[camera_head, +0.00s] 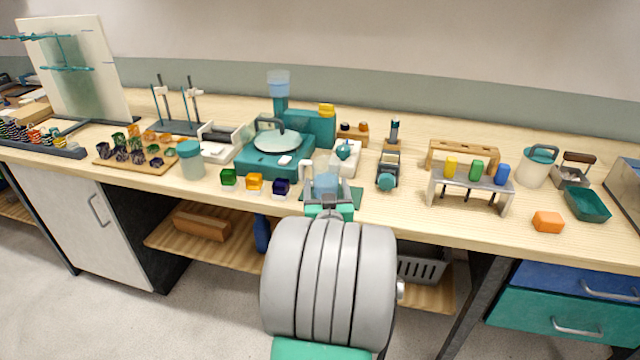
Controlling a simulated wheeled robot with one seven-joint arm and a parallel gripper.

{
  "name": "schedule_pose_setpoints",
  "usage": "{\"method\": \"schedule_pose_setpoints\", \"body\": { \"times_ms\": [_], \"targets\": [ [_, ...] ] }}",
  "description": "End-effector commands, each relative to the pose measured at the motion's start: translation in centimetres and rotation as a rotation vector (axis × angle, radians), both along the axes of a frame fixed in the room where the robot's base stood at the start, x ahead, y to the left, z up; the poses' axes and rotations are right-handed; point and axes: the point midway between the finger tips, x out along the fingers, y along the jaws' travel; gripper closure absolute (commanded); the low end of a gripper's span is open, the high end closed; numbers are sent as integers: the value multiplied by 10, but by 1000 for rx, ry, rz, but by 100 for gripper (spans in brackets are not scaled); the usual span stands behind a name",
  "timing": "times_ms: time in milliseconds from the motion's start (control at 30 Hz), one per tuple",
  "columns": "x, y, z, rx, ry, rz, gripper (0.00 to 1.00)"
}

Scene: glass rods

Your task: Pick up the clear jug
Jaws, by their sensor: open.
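A clear, bluish jug (326,176) stands at the front middle of the wooden bench, at a dark green mat (352,197). My gripper (325,192) is open right at the jug, with a finger showing on each side of its lower part. The wrist and arm hide the jug's base from this view. I cannot tell whether the fingers touch it. A second see-through vessel with a teal lid (538,166) stands at the right of the bench, and a clear jar with a teal lid (191,160) stands at the left.
Small green, orange and dark blue cubes (254,182) lie just left of my gripper. A teal machine (275,150) and a small white device (345,158) stand behind. A grey rack with coloured pieces (470,185) is to the right. Bare bench (400,212) lies between.

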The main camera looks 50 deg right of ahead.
Motion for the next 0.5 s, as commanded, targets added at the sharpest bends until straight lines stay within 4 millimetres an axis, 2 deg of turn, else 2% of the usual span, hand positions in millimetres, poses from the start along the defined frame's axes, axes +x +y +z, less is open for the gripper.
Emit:
{"method": "schedule_pose_setpoints", "body": {
  "times_ms": [100, 267, 500],
  "targets": [
    [16, -17, 0, 1, 2, 2, 25],
    [26, -31, -2, 2, 1, 1, 25],
    [50, -62, -6, 2, 1, 3, 25]
  ]
}}
